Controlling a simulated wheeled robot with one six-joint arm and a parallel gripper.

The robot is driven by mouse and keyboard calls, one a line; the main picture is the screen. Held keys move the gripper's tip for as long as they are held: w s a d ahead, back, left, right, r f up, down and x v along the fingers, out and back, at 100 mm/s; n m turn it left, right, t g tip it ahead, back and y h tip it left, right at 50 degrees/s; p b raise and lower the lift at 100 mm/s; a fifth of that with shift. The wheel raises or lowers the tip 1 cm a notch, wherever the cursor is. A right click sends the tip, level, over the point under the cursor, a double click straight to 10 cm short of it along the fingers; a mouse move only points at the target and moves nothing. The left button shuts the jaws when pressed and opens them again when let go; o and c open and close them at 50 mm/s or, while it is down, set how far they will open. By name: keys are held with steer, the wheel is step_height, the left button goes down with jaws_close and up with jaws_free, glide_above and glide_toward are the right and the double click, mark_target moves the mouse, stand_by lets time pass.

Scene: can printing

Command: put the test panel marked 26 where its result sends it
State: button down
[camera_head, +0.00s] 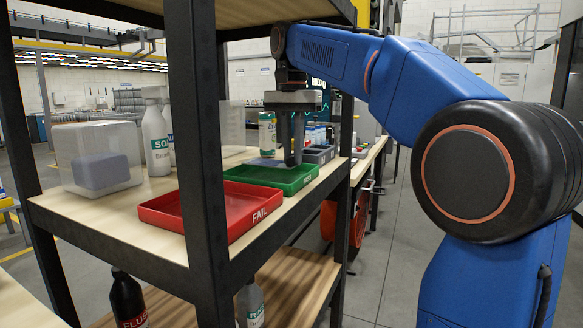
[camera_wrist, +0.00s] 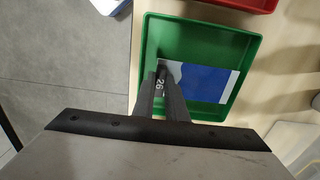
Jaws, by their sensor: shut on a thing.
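My gripper (camera_head: 292,160) reaches down over the green tray (camera_head: 290,188) on the shelf. In the wrist view my gripper (camera_wrist: 163,78) is shut on the left end of the test panel (camera_wrist: 208,82), a flat plate with blue and white areas. The number 26 shows between the fingers. The panel is within the rim of the green tray (camera_wrist: 200,22); I cannot tell whether it touches the floor. The red tray (camera_head: 160,217) marked FAIL is nearer in the head view and empty; its corner shows in the wrist view (camera_wrist: 240,4).
A grey tray (camera_head: 320,155) stands beyond the green one. A clear box (camera_head: 98,130) with a blue-grey block and a white spray bottle (camera_head: 156,140) stand at the left. The dark shelf post (camera_head: 200,150) rises in front. Bottles stand on the lower shelf.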

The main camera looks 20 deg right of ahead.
mark_target(293, 167)
steer(key=shift+f, duration=1.85)
steer(key=c, duration=1.8)
jaws_free()
steer(key=shift+f, duration=0.1)
steer(key=shift+o, duration=0.2)
steer(key=shift+r, duration=3.9)
